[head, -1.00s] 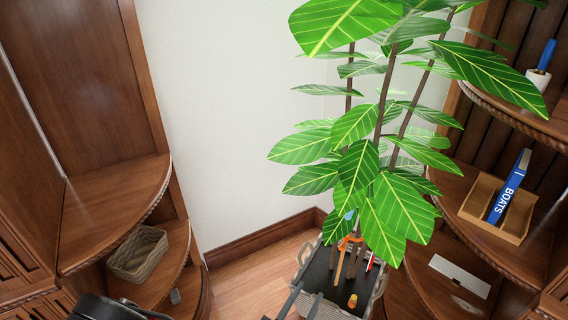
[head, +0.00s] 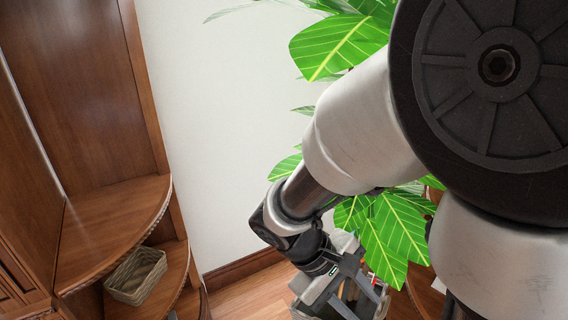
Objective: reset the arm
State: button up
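My arm crosses the right half of the head view, large and close to the camera. It reaches down to my gripper (head: 358,294) at the bottom middle. The fingertips are partly lost against the basket's contents.
A tall leafy plant (head: 400,232) stands behind my arm, its leaves close to the arm links. Left, a curved wooden shelf (head: 110,215) stands above a lower one with a wicker basket (head: 137,275). The white wall (head: 225,130) is bare.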

notch_tip(320, 180, up, 29)
jog(key=s+m+t+y+p, duration=0.2)
jog(key=m+t+y+p, duration=0.4)
jog(key=p, duration=0.7)
jog(key=shift+m+y+p, duration=0.35)
jog(key=shift+m+y, duration=0.15)
jog(key=shift+r, duration=0.1)
